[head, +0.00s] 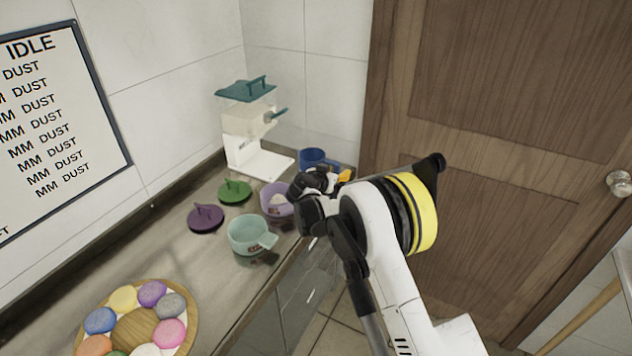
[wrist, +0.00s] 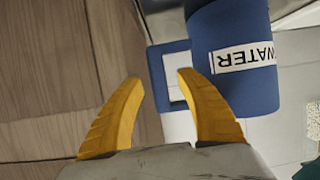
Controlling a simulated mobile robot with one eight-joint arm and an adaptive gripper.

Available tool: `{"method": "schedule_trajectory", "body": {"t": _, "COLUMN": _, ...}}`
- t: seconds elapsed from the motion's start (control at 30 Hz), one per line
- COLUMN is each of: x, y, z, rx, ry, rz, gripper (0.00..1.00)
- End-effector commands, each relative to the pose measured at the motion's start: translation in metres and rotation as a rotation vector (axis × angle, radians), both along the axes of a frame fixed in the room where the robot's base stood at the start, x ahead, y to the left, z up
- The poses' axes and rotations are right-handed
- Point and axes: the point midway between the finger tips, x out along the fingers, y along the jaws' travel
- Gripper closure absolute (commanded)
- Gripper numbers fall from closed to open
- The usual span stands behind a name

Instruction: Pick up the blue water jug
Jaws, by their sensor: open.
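The blue water jug (head: 313,158) stands at the far end of the counter, partly behind my arm in the head view. In the wrist view the blue jug (wrist: 238,88) fills the upper right, with a white WATER label and a square handle on its left side. My gripper (wrist: 158,75) is open, with two yellow fingers. The right finger overlaps the jug's handle in the picture, and the left finger is outside it. Whether either touches the handle cannot be told. In the head view my gripper (head: 345,175) is beside the jug, mostly hidden by my wrist.
A purple pot (head: 272,204), a mint pot (head: 245,236), and green (head: 235,190) and purple lids (head: 205,220) sit nearer. A wooden door (head: 480,180) is close on the right.

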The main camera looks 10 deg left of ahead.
Motion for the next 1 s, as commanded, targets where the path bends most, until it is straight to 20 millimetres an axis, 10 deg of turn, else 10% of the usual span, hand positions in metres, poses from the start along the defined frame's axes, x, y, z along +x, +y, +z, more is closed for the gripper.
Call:
{"method": "schedule_trajectory", "body": {"t": 0.17, "x": 0.0, "y": 0.0, "z": 0.001, "rx": 0.0, "ry": 0.0, "rz": 0.0, "gripper": 0.57}}
{"method": "schedule_trajectory", "body": {"t": 0.33, "x": 0.0, "y": 0.0, "z": 0.001, "rx": 0.0, "ry": 0.0, "rz": 0.0, "gripper": 1.0}}
{"method": "schedule_trajectory", "body": {"t": 1.0, "x": 0.0, "y": 0.0, "z": 0.02, "rx": 0.0, "ry": 0.0, "rz": 0.0, "gripper": 1.0}}
